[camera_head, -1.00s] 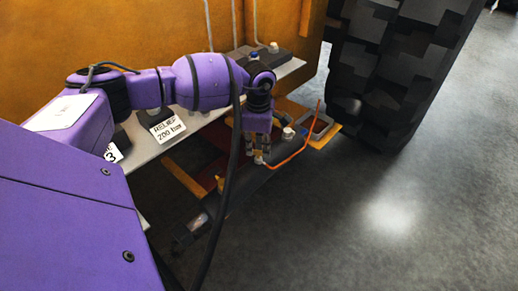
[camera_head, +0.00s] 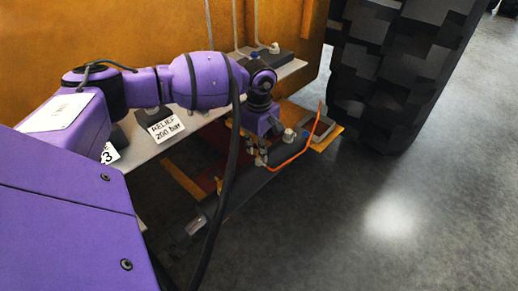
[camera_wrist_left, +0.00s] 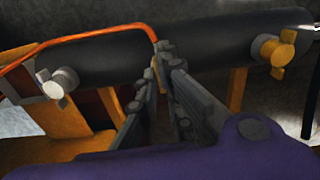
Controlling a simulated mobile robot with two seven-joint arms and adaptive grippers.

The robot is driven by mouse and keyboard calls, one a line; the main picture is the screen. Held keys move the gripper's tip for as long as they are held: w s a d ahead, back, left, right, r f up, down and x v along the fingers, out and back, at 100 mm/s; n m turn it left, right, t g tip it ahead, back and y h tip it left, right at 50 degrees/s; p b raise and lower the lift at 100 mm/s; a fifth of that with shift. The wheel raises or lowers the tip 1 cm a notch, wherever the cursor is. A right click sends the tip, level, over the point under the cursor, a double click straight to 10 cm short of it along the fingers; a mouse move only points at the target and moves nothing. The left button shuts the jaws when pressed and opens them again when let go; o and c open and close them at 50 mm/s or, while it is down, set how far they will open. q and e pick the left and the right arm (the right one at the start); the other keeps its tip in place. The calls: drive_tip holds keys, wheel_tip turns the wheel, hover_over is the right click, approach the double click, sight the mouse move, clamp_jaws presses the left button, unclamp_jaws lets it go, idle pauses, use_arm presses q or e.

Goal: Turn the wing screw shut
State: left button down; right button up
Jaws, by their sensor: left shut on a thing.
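My left gripper (camera_head: 254,152) is over the dark cylinder (camera_head: 240,180), beside the end of the orange hose (camera_head: 298,150). In the left wrist view its two grey fingers (camera_wrist_left: 160,62) are close together against the cylinder (camera_wrist_left: 210,45), shut on the wing screw, a small brass-coloured part that is mostly hidden between them. How far it is turned cannot be seen. The orange hose (camera_wrist_left: 80,36) runs up to the fingers from the left. My right gripper is in neither view.
In the wrist view a pale knob (camera_wrist_left: 60,82) is left of the fingers and a brass-winged fitting (camera_wrist_left: 277,52) is at the right. A shelf with a relief sign (camera_head: 165,128) stands behind. A large tyre (camera_head: 390,80) is at right; the floor in front is clear.

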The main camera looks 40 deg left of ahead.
use_arm(q)
drive_tip(key=c, duration=1.9)
unclamp_jaws()
wheel_tip(320, 180, up, 12)
drive_tip(key=shift+r, duration=0.1)
drive_tip(key=shift+r, duration=0.1)
